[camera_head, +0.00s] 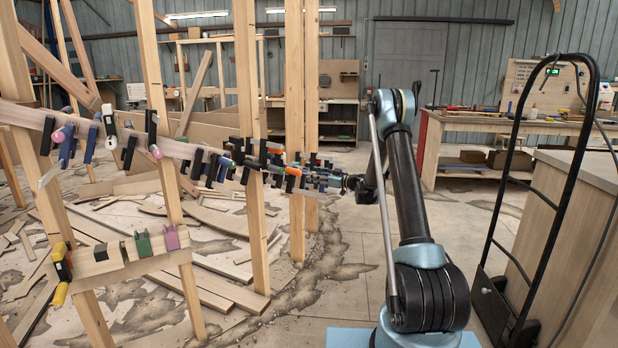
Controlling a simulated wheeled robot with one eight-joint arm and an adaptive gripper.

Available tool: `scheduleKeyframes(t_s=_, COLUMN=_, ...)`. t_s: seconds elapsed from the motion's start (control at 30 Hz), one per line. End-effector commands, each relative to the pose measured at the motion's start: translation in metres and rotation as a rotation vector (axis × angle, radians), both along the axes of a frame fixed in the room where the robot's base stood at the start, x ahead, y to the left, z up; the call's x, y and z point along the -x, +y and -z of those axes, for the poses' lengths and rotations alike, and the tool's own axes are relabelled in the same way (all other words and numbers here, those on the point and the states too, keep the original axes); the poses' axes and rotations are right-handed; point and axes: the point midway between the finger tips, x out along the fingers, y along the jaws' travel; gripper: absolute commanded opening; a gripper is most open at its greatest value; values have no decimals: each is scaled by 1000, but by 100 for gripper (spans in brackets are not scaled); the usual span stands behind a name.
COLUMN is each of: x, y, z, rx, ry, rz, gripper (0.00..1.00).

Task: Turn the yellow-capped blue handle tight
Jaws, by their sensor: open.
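A curved wooden stringer (30,117) carries a row of clamps with handles in several colours. My gripper (318,179) is at the right end of this row, close to the last clamps; it is small and partly mixed with them in the picture. Its jaws are open. I cannot make out a blue handle with a yellow cap there, and contact cannot be told. Dark blue handles (68,150) show at the left end of the stringer.
Upright wooden posts (250,150) stand along the stringer. A lower board (115,268) holds green and pink clamps. Loose planks lie on the floor at left. A black hand truck (545,200) and a wooden cabinet (575,215) stand at right. Floor between is clear.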

Motion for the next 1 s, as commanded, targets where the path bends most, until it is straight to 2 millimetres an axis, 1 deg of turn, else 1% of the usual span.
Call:
scheduleKeyframes(t_s=0.03, x=-3, y=8, z=0, rx=0, ry=0, rz=-2, gripper=44)
scheduleKeyframes(t_s=0.1, x=-8, y=16, z=0, rx=0, ry=0, rz=-2, gripper=44)
scheduleKeyframes(t_s=0.2, x=-12, y=26, z=0, rx=0, ry=0, rz=-1, gripper=44)
scheduleKeyframes(t_s=0.3, x=-16, y=32, z=0, rx=0, ry=0, rz=0, gripper=44)
scheduleKeyframes(t_s=0.43, x=-18, y=36, z=0, rx=0, ry=0, rz=0, gripper=44)
scheduleKeyframes(t_s=0.67, x=-18, y=36, z=0, rx=0, ry=0, rz=0, gripper=44)
scheduleKeyframes(t_s=0.7, x=-18, y=36, z=0, rx=0, ry=0, rz=0, gripper=39)
scheduleKeyframes(t_s=0.87, x=-18, y=36, z=0, rx=0, ry=0, rz=0, gripper=3)
scheduleKeyframes(t_s=0.9, x=-18, y=36, z=0, rx=0, ry=0, rz=0, gripper=0)
scheduleKeyframes(t_s=1.0, x=-18, y=36, z=0, rx=0, ry=0, rz=0, gripper=0)
